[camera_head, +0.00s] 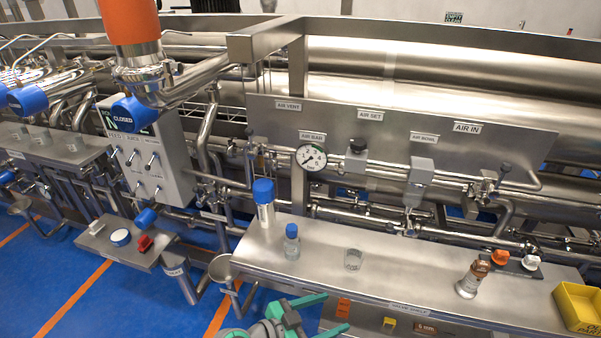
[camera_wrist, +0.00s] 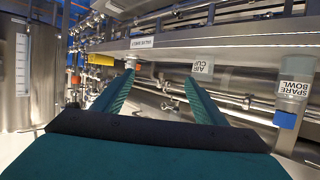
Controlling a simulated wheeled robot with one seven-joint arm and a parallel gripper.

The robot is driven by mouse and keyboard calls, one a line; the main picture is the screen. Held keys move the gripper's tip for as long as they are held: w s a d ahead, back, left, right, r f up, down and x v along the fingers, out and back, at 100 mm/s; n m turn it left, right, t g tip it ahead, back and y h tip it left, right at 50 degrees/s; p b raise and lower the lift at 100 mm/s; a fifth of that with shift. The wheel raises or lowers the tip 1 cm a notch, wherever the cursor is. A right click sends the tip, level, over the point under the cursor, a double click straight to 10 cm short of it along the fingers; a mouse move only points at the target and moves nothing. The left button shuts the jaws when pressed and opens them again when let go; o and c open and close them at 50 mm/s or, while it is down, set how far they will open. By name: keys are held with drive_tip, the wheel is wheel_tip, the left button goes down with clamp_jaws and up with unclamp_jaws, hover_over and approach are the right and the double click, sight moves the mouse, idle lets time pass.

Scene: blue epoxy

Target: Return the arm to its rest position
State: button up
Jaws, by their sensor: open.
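My gripper (camera_head: 318,316) shows at the bottom edge of the head view, in front of the near edge of the steel shelf. Its two green fingers are spread apart. In the wrist view the gripper (camera_wrist: 160,82) is also open, with nothing between the fingers. Most of my arm is outside the head view, so its full posture cannot be seen.
A gauge panel (camera_head: 400,140) and pipes stand behind. Blue floor (camera_head: 60,285) lies open at left.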

drive_tip(key=s+a+f+n+t+y, duration=0.45)
drive_tip(key=s+f+n+y, duration=0.6)
drive_tip(key=f, duration=0.45)
drive_tip(key=s+a+r+n+t+y, duration=0.1)
drive_tip(key=s+r+t, duration=0.1)
drive_tip(key=s+r, duration=0.4)
drive_tip(key=s+a+r+t, duration=0.1)
drive_tip(key=s+r, duration=0.5)
drive_tip(key=s, duration=0.7)
drive_tip(key=shift+s+r+n+t+y, duration=0.3)
drive_tip(key=shift+r+n+t+y, duration=0.1)
drive_tip(key=shift+t, duration=0.15)
drive_tip(key=shift+a, duration=0.1)
